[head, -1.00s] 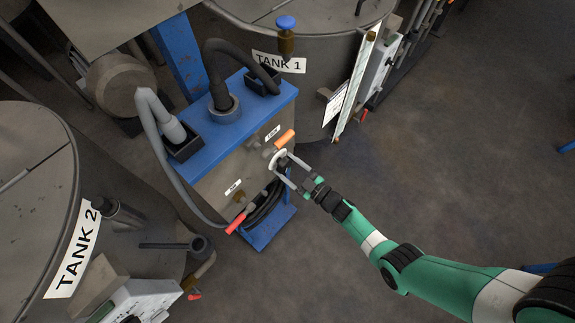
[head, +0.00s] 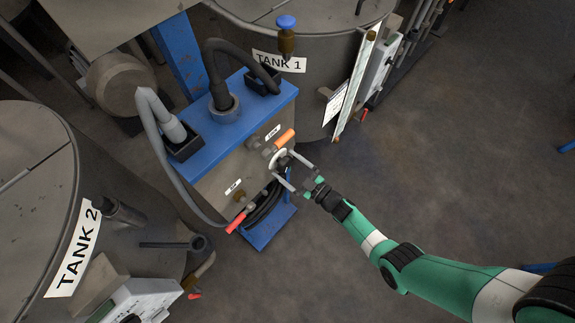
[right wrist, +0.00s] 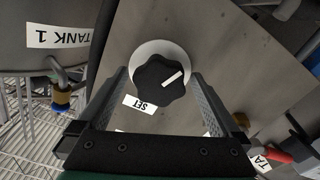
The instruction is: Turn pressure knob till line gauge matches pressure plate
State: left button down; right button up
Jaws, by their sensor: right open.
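The pressure knob is a black lobed knob (right wrist: 162,80) with a white pointer line, in front of a white round disc (right wrist: 160,50) on the grey panel. A label reading SET (right wrist: 140,104) sits beside it. In the head view the knob (head: 284,161) is small on the pump unit's front. My right gripper (head: 283,167) is open, with one finger on each side of the knob. In the right wrist view clear space shows between the knob and both fingers (right wrist: 160,82). I cannot tell which parts are the line gauge and pressure plate. My left gripper is out of view.
An orange handle (head: 285,138) is just above the knob, and a red handle (head: 236,222) is lower left. The blue-topped pump unit (head: 262,100) stands between Tank 1 (head: 305,95) and Tank 2 (head: 40,170). Open floor (head: 450,170) lies to the right.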

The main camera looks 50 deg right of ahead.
jog(key=shift+s+r, duration=0.1)
jog(key=shift+s, duration=0.35)
jog(key=s+p, duration=0.3)
jog(key=s, duration=0.7)
jog(key=shift+s+p, duration=0.35)
jog(key=shift+d, duration=0.15)
